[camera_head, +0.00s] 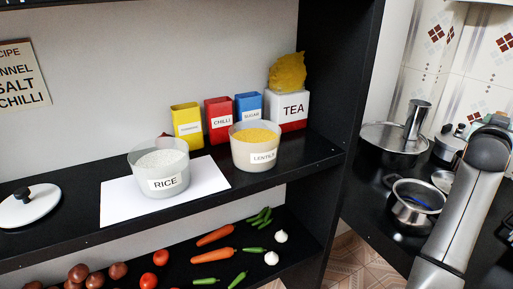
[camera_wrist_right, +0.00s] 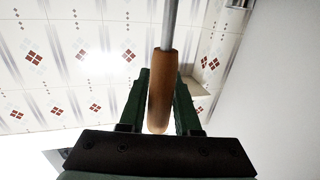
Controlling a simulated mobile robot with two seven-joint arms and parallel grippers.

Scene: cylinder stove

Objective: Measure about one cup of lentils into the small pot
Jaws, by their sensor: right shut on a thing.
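The lentils tub (camera_head: 254,158), a pale cup labelled LENTILS and full of yellow lentils, stands on the upper black shelf. A small steel pot (camera_head: 405,212) sits on the dark counter at the right, partly beside my right arm; something blue shows inside it. In the right wrist view my right gripper (camera_wrist_right: 162,88) is shut on a wooden handle (camera_wrist_right: 161,98) with a grey metal rod (camera_wrist_right: 170,25) running up out of the picture. The tool's far end is hidden. My right gripper cannot be made out in the head view. My left gripper is not in view.
The rice tub (camera_head: 159,175) stands on white paper (camera_head: 115,204) left of the lentils. Yellow, red and blue boxes and a TEA box (camera_head: 290,110) stand behind. A larger pan (camera_head: 390,140) and a steel tumbler (camera_head: 417,118) are at the back right. Vegetables lie on the lower shelf.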

